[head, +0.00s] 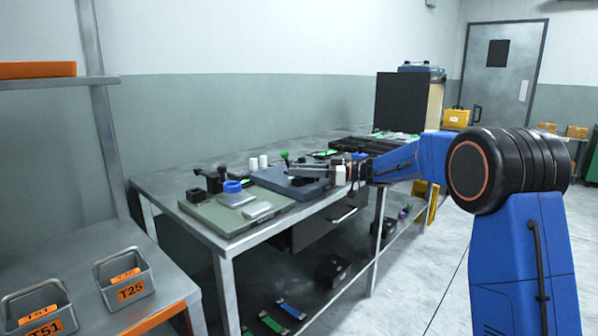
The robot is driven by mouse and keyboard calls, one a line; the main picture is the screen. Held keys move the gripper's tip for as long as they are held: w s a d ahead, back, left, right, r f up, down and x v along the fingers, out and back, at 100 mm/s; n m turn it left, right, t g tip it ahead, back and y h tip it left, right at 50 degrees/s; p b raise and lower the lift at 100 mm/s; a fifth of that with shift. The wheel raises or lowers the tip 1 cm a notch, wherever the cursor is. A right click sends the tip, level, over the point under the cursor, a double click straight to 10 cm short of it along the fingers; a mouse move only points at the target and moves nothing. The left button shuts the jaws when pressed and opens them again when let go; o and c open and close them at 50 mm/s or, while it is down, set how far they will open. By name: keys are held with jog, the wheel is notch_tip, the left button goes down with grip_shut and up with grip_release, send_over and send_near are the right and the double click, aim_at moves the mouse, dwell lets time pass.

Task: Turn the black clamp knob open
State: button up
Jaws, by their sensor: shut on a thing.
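My gripper (306,173) reaches in from the right over the dark blue plate (268,180) on the workbench. It is shut on a small dark piece that looks like the black clamp knob (297,181). The fingers partly cover the knob, and its turned angle is too small to tell. A green knob (285,156) stands upright just behind the gripper.
White cylinders (258,163) stand behind. Labelled grey bins (125,279) are on the left table.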

jog(key=shift+n+g, duration=0.6)
jog(key=shift+g, duration=0.2)
jog(key=o, duration=1)
jog(key=shift+o, duration=0.2)
jog(key=d, duration=1.7)
jog(key=shift+w+d, duration=0.15)
jog(key=shift+w, duration=0.3)
